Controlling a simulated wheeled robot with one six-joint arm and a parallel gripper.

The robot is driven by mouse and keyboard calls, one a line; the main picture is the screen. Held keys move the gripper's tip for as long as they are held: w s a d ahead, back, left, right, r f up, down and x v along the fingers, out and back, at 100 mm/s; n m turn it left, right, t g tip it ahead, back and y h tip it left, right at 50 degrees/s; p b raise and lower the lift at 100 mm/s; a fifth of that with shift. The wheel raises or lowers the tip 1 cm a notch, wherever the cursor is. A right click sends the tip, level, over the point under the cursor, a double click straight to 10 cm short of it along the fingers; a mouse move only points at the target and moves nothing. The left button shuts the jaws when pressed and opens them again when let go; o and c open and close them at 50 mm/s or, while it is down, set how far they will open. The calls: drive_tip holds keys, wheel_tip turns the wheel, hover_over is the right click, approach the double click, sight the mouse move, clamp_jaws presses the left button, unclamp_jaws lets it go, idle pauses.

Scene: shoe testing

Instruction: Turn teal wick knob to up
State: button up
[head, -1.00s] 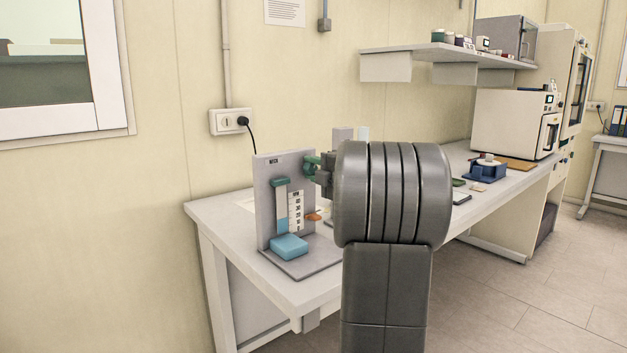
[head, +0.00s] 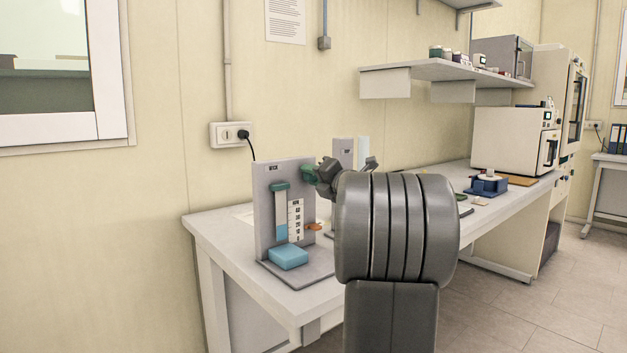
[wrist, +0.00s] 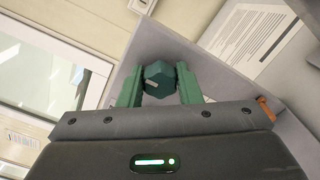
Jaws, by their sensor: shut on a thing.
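The teal wick knob (wrist: 160,75) is a faceted knob with a short pale mark, between the two green fingers of my gripper (wrist: 160,88) in the wrist view. My gripper is shut on it. In the wrist view the mark lies at the knob's lower left. The knob sits on the grey upright panel (head: 263,205) of the wick rig. In the head view my gripper (head: 311,174) is at the panel's upper right. There the fingers and wrist hide the knob, so its setting cannot be read.
The panel carries a teal-topped strip (head: 281,210), a white scale (head: 295,219) and an orange lever (head: 314,227). A blue block (head: 288,257) lies on its base. Another grey panel (head: 344,152) stands behind my wrist. The bench (head: 221,228) is bare at its left end.

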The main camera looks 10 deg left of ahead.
drive_tip(key=shift+f, duration=0.1)
drive_tip(key=o, duration=1)
drive_tip(key=shift+s+d, duration=0.1)
drive_tip(key=p+v, duration=0.1)
drive_tip(key=v, duration=1.2)
drive_tip(key=shift+s+d, duration=0.2)
drive_tip(key=b+x, duration=0.1)
drive_tip(key=x, duration=1.2)
drive_tip(key=shift+w+a, duration=0.3)
drive_tip(key=shift+d, duration=0.1)
